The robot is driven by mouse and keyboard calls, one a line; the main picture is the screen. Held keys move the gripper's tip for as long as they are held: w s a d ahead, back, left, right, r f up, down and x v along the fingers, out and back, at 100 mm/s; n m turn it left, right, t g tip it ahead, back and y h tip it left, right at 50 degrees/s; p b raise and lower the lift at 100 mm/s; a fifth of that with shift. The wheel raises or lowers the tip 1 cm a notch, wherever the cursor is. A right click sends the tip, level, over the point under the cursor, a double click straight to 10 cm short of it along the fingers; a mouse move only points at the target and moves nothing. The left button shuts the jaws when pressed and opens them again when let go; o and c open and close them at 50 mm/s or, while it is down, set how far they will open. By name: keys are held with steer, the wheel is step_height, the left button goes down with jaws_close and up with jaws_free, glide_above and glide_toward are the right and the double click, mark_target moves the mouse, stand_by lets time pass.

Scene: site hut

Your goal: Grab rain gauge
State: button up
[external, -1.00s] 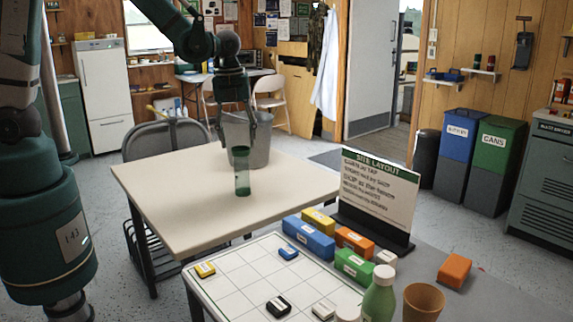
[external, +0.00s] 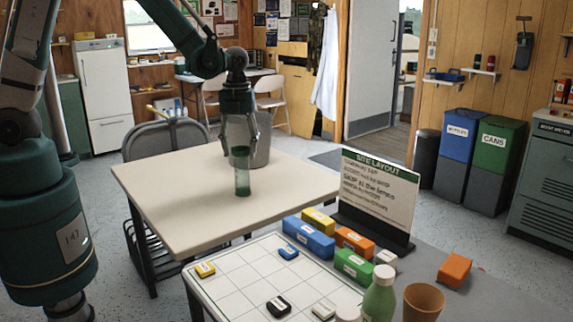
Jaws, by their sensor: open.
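The rain gauge (external: 242,182) is a clear greenish cylinder with a dark green base.
A grey bucket (external: 262,150) is just behind the gauge. In front, a white grid board (external: 235,280) holds small blocks. Several coloured blocks, a layout sign (external: 378,195), a green bottle (external: 379,298) and a brown cup (external: 423,300) stand at the front right. The beige table is otherwise clear.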

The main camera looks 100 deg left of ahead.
mark_target(242, 169)
steer(key=shift+f, duration=1.2)
steer(key=shift+w+a+f+b, duration=0.1)
steer(key=shift+f+b, duration=0.25)
steer(key=shift+f, duration=0.95)
steer(key=shift+w+a+f+b, duration=0.1)
steer(key=shift+f+b, duration=0.2)
steer(key=shift+f, duration=1)
steer(key=c, duration=1)
